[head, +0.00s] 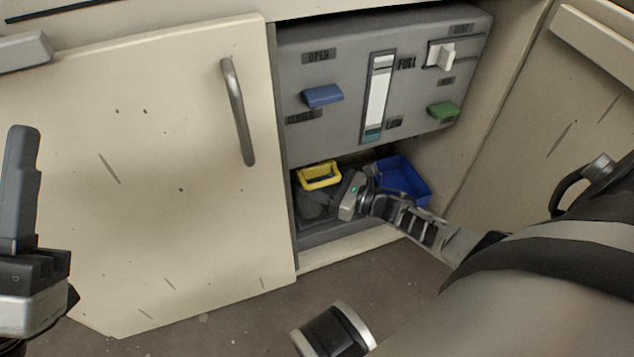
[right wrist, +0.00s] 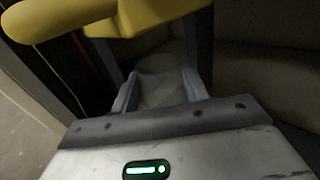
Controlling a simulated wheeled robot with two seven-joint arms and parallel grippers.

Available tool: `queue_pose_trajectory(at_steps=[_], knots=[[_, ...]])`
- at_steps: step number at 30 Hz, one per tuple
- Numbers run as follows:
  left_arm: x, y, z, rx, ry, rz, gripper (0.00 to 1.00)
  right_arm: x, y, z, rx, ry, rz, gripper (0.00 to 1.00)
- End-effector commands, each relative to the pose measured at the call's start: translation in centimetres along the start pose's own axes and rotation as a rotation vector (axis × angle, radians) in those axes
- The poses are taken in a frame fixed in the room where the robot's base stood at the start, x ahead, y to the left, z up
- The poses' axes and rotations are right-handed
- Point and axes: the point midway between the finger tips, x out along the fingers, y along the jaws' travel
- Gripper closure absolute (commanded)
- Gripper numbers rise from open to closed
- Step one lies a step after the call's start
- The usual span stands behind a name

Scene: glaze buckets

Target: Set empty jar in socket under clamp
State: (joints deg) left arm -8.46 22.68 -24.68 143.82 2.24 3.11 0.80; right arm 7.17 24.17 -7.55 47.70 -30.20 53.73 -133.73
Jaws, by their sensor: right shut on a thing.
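My right gripper (head: 328,200) reaches into the low opening under the grey panel. In the right wrist view its two fingers (right wrist: 160,88) are shut on a pale, greyish jar (right wrist: 160,70), dim and partly hidden. A yellow clamp (head: 319,176) is right above the gripper's fingers in the head view. It also crosses the top of the right wrist view (right wrist: 65,18), above and beyond the fingers. The socket under it is hidden, and I cannot tell whether the jar touches its base. My left gripper (head: 22,195) is at the left edge, away from the opening; its finger gap does not show.
A blue bin (head: 408,182) stands right of the gripper in the opening. The grey panel (head: 340,120) above bears a blue lever (head: 323,96), a green lever (head: 443,111) and a white knob (head: 442,54). A cream door (head: 140,170) with a handle stands left.

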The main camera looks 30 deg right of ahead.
Motion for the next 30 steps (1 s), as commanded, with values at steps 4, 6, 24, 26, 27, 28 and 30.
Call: queue_pose_trajectory(at_steps=[4, 6, 24, 26, 27, 28, 30], knots=[[0.0, 0.0, 0.0, -0.001, -0.001, -0.001, 0.64, 0.0, 0.0, -0.1, 0.000, 0.000, 0.000, 0.33], [0.0, 0.0, 0.0, -0.002, -0.001, -0.001, 0.64, 0.0, 0.0, -0.1, 0.000, 0.000, 0.000, 0.33], [-0.5, -0.4, 2.0, -0.135, -0.143, -0.055, 0.64, -6.3, 0.0, 0.3, 0.001, 0.004, 0.000, 0.33], [-0.6, -0.4, 2.3, -0.156, -0.163, -0.061, 0.64, -7.5, 0.0, 0.2, 0.002, 0.004, 0.000, 0.33], [-0.7, -0.4, 2.5, -0.167, -0.175, -0.064, 0.64, -8.4, 0.0, 0.2, 0.002, 0.004, -0.001, 0.33], [-0.7, -0.4, 2.6, -0.175, -0.184, -0.067, 0.64, -8.9, 0.0, 0.3, 0.002, 0.003, -0.001, 0.33], [-0.8, -0.4, 2.8, -0.191, -0.198, -0.072, 0.64, -10.0, 0.0, 0.2, 0.001, 0.003, -0.001, 0.33]])
